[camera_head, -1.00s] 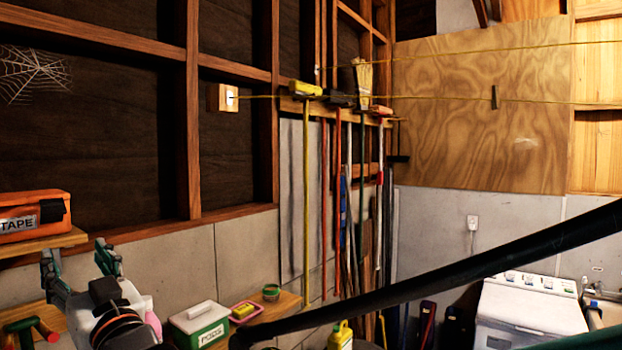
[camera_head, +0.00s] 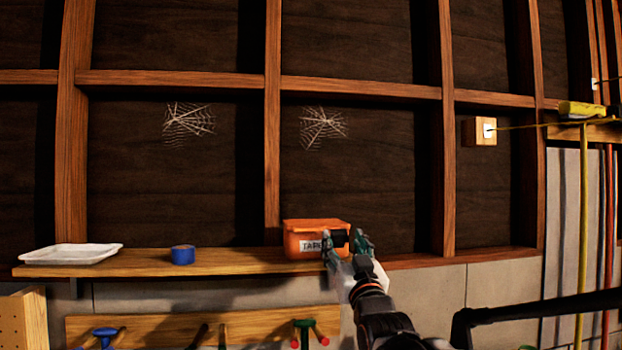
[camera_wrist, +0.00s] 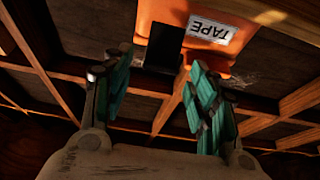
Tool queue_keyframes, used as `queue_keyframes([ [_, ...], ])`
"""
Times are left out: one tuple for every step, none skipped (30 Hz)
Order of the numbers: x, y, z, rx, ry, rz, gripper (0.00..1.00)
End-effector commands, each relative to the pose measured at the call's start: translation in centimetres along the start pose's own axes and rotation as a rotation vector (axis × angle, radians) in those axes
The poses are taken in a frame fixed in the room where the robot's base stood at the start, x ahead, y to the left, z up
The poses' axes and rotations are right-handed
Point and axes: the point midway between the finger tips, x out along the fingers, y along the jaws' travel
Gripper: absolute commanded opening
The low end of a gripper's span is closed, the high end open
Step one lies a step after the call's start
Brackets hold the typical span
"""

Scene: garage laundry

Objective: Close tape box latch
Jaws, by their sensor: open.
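The orange tape box (camera_head: 307,240) sits on the wooden shelf, with a white TAPE label on its front. Its black latch (camera_head: 340,238) is at the front right, partly behind my fingers. My gripper (camera_head: 343,243) is open and empty, close in front of the latch. In the wrist view the box (camera_wrist: 170,15) is at the top with its label upside down. The black latch (camera_wrist: 163,45) shows between and beyond the two teal fingers of my gripper (camera_wrist: 159,62). I cannot tell whether the fingers touch it or how far the latch is swung.
The shelf (camera_head: 140,264) also holds a blue tape roll (camera_head: 182,254) and a white tray (camera_head: 71,253) to the left. Below it is a rack (camera_head: 250,323) with tool handles. Wall studs and two cobwebs are behind. The space above the box is clear.

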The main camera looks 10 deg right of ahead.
Motion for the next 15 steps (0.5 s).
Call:
queue_keyframes([
  [0.34, -0.03, 0.0, 0.0, 0.0, 0.0, 0.53],
  [0.47, -0.04, 0.01, 0.0, 0.0, 0.0, 0.53],
  [0.58, -0.04, 0.03, 0.0, 0.0, -0.001, 0.53],
  [0.65, -0.05, 0.04, 0.0, 0.0, -0.001, 0.53],
  [0.69, -0.05, 0.05, 0.0, 0.0, -0.001, 0.53],
  [0.72, -0.05, 0.07, 0.0, 0.0, -0.001, 0.53],
  [0.73, -0.06, 0.08, 0.0, 0.0, -0.001, 0.53],
  [0.73, -0.06, 0.08, 0.0, 0.0, -0.001, 0.53],
  [0.74, -0.06, 0.09, 0.0, 0.0, -0.001, 0.53],
  [0.74, -0.07, 0.1, 0.0, 0.0, -0.001, 0.53],
  [0.75, -0.07, 0.1, 0.0, 0.0, -0.001, 0.53],
  [0.76, -0.07, 0.11, 0.0, 0.0, -0.001, 0.44],
  [0.77, -0.07, 0.11, 0.0, 0.0, -0.001, 0.37],
  [0.77, -0.07, 0.11, 0.0, 0.0, -0.001, 0.31],
  [0.78, -0.07, 0.11, 0.0, 0.0, -0.001, 0.22],
])
